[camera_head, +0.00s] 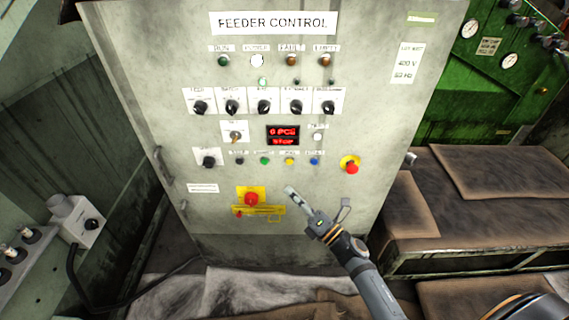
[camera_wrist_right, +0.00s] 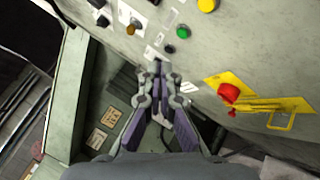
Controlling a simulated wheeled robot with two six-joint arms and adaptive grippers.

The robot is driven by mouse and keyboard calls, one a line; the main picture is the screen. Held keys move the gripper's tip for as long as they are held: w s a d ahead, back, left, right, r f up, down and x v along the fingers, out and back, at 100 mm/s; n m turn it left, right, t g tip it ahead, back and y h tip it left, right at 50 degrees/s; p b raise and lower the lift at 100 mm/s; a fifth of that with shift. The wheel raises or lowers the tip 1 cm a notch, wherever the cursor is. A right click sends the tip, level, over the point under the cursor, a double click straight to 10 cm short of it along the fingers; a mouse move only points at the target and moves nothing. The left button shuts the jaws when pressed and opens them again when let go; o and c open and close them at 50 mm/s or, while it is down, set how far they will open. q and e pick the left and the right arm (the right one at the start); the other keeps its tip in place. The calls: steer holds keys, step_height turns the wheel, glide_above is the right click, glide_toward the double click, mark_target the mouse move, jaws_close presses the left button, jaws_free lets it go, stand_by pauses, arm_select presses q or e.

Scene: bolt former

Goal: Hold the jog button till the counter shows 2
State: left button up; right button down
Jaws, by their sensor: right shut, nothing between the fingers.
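A red-lit counter display (camera_head: 283,135) sits mid-panel on the grey feeder control cabinet (camera_head: 215,222). Its top line ends in letters like "PCS"; the digit looks like 0 or 6, too blurred to be sure. Below it is a row of black (camera_head: 239,160), green (camera_head: 265,160), yellow (camera_head: 289,161) and blue (camera_head: 314,161) buttons. Their labels are tiny; the yellow one's may read JOG. My right gripper (camera_head: 290,192) is shut and empty, below the row and apart from the buttons. The right wrist view shows its closed fingers (camera_wrist_right: 160,72) below the green button (camera_wrist_right: 183,32). My left gripper is out of view.
A red emergency stop (camera_head: 251,199) on a yellow plate is left of my right gripper. Another red mushroom button (camera_head: 351,166) is to its upper right. Black rotary knobs (camera_head: 264,107) line the panel above. A brown-topped bench (camera_head: 480,215) stands right of the cabinet.

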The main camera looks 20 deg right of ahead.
mark_target(289, 162)
steer(key=shift+r, duration=0.1)
steer(key=shift+w+d+b, duration=0.3)
steer(key=shift+w+d, duration=0.1)
steer(key=shift+w, duration=1)
steer(key=shift+w+d+b, duration=0.35)
steer(key=shift+w+d, duration=0.05)
steer(key=shift+w, duration=1.05)
steer(key=shift+w+d+b, duration=0.3)
steer(key=shift+w+d, duration=0.1)
steer(key=shift+w, duration=1)
steer(key=shift+w, duration=0.1)
steer(key=shift+w+d, duration=0.15)
steer(key=shift+w, duration=0.15)
